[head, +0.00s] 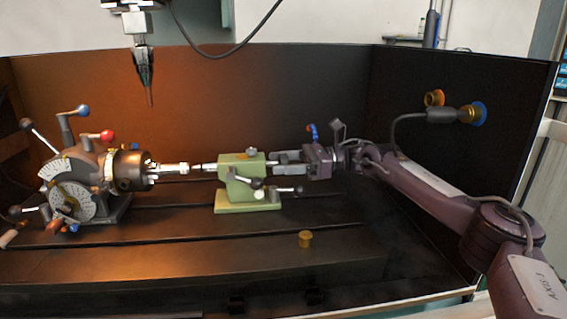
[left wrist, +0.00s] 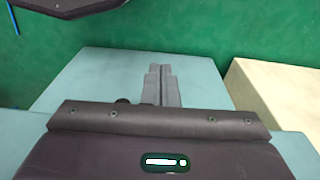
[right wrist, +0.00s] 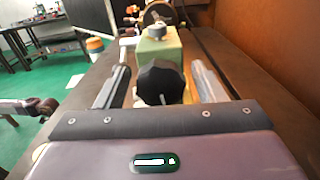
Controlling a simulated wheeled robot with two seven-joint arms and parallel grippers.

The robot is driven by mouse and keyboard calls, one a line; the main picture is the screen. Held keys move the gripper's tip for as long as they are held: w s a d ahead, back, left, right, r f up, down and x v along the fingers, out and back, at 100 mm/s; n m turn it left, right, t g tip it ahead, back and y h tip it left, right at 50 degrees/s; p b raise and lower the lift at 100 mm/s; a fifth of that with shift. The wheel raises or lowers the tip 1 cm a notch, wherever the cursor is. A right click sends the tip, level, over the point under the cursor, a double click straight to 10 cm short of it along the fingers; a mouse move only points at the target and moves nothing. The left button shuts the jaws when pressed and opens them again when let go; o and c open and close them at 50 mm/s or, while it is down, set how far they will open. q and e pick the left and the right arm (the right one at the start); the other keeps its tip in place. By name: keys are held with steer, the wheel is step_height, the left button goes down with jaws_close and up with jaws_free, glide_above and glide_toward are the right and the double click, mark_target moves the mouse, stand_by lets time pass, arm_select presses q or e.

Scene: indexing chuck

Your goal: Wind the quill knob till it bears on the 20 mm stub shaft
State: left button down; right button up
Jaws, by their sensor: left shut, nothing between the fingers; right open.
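The 20 mm stub shaft (head: 172,168) is a bright steel piece that sticks out level from the dark chuck (head: 130,170). The green tailstock (head: 240,182) stands to its right, and its thin quill (head: 207,166) points left at the shaft's end. I cannot tell whether the quill tip touches the shaft. The black quill knob (right wrist: 160,82) shows a white mark in the right wrist view. My right gripper (head: 283,158) is open, with one finger on each side of the knob. My left gripper (left wrist: 162,84) is shut and empty, seen only in the left wrist view.
A spindle with a thin tool (head: 146,75) hangs above the chuck. Dark side and back panels enclose the bed. Levers stick out of the indexing head (head: 75,190).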

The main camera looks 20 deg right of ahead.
steer(key=c, duration=1)
steer(key=shift+o, duration=0.2)
arm_select(q)
steer(key=shift+w, duration=0.1)
arm_select(e)
steer(key=m+p, duration=0.3)
steer(key=m, duration=0.2)
steer(key=shift+r+p, duration=0.1)
steer(key=shift+p, duration=0.25)
arm_select(q)
step_height(320, 180, down, 13)
steer(key=s+a, duration=0.1)
steer(key=a, duration=0.1)
steer(key=shift+s+n+t+p, duration=0.3)
steer(key=shift+n+p, duration=0.05)
steer(key=shift+n, duration=0.05)
arm_select(e)
steer(key=shift+m, duration=1.1)
arm_select(q)
steer(key=shift+a+f, duration=0.15)
arm_select(e)
steer(key=o, duration=1)
steer(key=shift+c, duration=0.2)
